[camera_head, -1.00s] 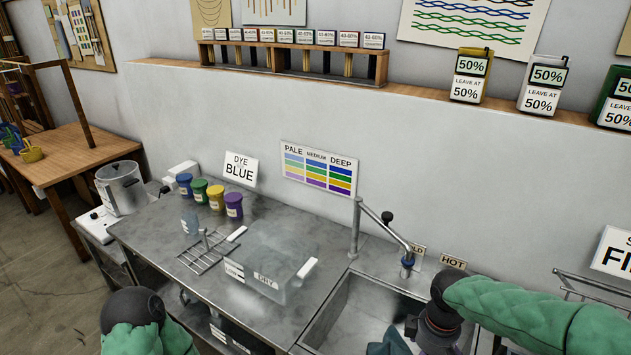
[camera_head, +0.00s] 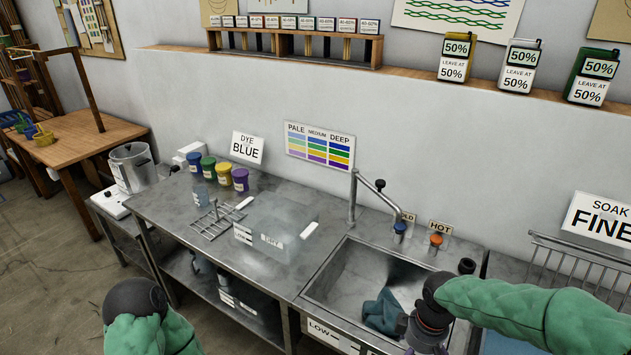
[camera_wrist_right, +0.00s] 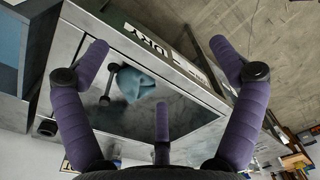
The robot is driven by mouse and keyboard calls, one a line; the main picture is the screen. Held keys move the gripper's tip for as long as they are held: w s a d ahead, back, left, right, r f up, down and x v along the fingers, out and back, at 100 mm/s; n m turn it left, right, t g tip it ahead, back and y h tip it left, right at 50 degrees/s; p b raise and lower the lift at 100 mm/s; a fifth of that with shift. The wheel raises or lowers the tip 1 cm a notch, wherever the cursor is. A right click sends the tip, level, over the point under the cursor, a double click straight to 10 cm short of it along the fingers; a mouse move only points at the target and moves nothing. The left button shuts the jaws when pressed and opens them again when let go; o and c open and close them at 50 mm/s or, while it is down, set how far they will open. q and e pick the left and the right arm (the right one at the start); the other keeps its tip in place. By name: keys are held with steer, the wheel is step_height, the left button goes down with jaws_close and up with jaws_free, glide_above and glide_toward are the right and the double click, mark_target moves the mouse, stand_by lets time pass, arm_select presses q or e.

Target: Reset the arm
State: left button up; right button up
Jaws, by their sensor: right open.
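My right arm (camera_head: 520,309) comes in from the right in the head view, with its wrist over the sink's front right. Its gripper (camera_wrist_right: 160,85) shows in the right wrist view, with its purple padded fingers spread wide and nothing between them. Beyond the fingers lies the sink (camera_wrist_right: 185,118) with a blue cloth (camera_wrist_right: 135,84) in it. The cloth also lies in the sink in the head view (camera_head: 381,311). My left arm (camera_head: 150,318) shows at the bottom left of the head view, beside the counter's front; its gripper is out of frame.
The steel counter (camera_head: 190,190) holds dye jars (camera_head: 223,173), a wire rack (camera_head: 216,221) and a clear box (camera_head: 275,232). A tap (camera_head: 353,195) rises behind the sink. A wire basket (camera_head: 585,262) stands at right. A pot (camera_head: 131,168) is at left.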

steer(key=s+a+f+m+y, duration=0.1)
steer(key=s+a+f+m, duration=0.2)
steer(key=f, duration=0.6)
steer(key=s+a+f+m+y, duration=0.1)
steer(key=s+a+f+m, duration=0.3)
steer(key=f, duration=0.5)
steer(key=s+a+f+m+y, duration=0.1)
steer(key=s+a+f+m, duration=0.2)
steer(key=f, duration=0.6)
steer(key=shift+s+a+f+m+t, duration=0.3)
steer(key=shift+s+a+f, duration=0.1)
steer(key=shift+s+a, duration=0.85)
steer(key=shift+w, duration=0.15)
